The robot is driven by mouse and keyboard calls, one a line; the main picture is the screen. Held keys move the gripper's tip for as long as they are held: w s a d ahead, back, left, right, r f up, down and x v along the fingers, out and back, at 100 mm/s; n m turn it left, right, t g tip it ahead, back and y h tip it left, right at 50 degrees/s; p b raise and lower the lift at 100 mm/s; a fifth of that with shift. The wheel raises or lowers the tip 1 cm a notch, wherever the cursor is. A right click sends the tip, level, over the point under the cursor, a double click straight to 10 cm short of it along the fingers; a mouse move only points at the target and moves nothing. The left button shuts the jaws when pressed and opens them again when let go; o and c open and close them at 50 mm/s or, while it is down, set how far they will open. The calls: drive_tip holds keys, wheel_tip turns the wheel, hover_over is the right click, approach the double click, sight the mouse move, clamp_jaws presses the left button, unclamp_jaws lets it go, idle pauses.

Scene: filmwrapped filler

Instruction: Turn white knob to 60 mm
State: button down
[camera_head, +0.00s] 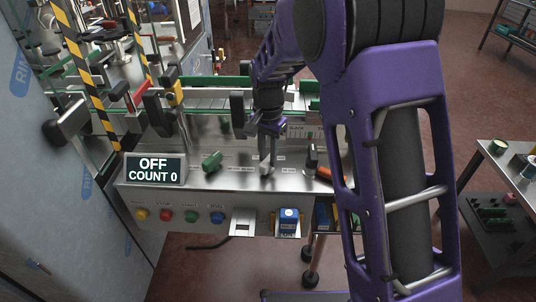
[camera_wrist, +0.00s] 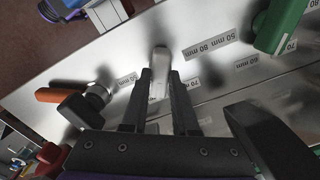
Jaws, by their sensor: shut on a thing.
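The white knob (camera_head: 266,169) sits on the sloped steel panel (camera_head: 190,183), between a green knob and a black knob. It also shows in the wrist view (camera_wrist: 158,72), between my fingers. My gripper (camera_head: 269,148) reaches down onto it and is shut on it, with one dark finger on each side (camera_wrist: 160,82). I cannot tell which mark the knob points to.
The green knob (camera_head: 212,160) is left of my gripper; the black knob (camera_head: 312,158) and an orange handle (camera_head: 324,173) are right. A display (camera_head: 154,169) reads OFF, COUNT 0. Coloured push buttons (camera_head: 191,216) line the front. Guide rails and a conveyor (camera_head: 205,97) stand behind.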

sight(268, 159)
drive_tip(key=c, duration=0.7)
unclamp_jaws()
drive_tip(key=shift+r, duration=0.1)
wheel_tip(268, 159, up, 17)
drive_tip(key=shift+r+p, duration=0.15)
drive_tip(key=shift+p, duration=0.25)
